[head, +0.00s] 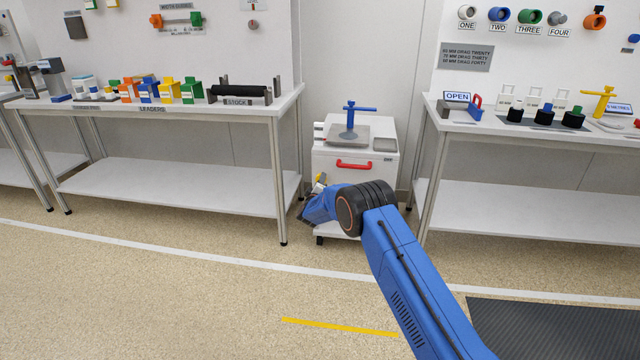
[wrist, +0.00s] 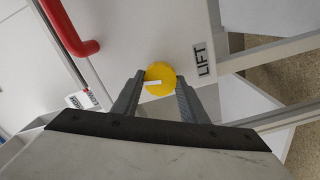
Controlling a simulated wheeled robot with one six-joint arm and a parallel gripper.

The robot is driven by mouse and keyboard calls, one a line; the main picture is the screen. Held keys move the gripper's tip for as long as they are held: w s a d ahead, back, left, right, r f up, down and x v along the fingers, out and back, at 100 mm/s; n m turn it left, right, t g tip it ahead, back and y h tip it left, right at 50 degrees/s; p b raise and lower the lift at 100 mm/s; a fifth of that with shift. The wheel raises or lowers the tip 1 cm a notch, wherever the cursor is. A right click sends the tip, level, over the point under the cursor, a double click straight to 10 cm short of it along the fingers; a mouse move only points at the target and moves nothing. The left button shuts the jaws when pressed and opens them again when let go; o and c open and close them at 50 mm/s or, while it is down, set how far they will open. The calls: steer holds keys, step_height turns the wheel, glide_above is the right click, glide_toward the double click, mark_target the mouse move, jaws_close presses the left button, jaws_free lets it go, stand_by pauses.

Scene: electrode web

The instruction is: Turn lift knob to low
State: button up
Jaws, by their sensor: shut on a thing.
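The lift knob (wrist: 160,78) is a round yellow knob with a white pointer line on the front of a white cabinet (head: 383,168). In the wrist view the pointer runs from near the middle toward the left edge of the knob. A label reading LIFT (wrist: 202,59) is to its right. My gripper (wrist: 160,84) has one finger on each side of the knob and is shut on it. In the head view a bit of yellow (head: 320,178) shows by the cabinet's left side; my blue arm hides most of the gripper there.
A red handle (head: 353,165) is on the cabinet front, also near the knob in the wrist view (wrist: 72,32). A blue-handled device (head: 347,120) stands on top. White tables (head: 170,114) and (head: 540,130) flank the cabinet closely. The floor in front is open.

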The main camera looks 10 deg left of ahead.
steer(key=shift+f+n, duration=0.2)
steer(key=shift+n, duration=0.9)
steer(key=o, duration=1)
steer(key=shift+r, duration=0.1)
steer(key=shift+o, duration=0.2)
steer(key=shift+s, duration=0.15)
steer(key=s, duration=1.7)
steer(key=shift+a, duration=0.3)
steer(key=shift+s, duration=0.15)
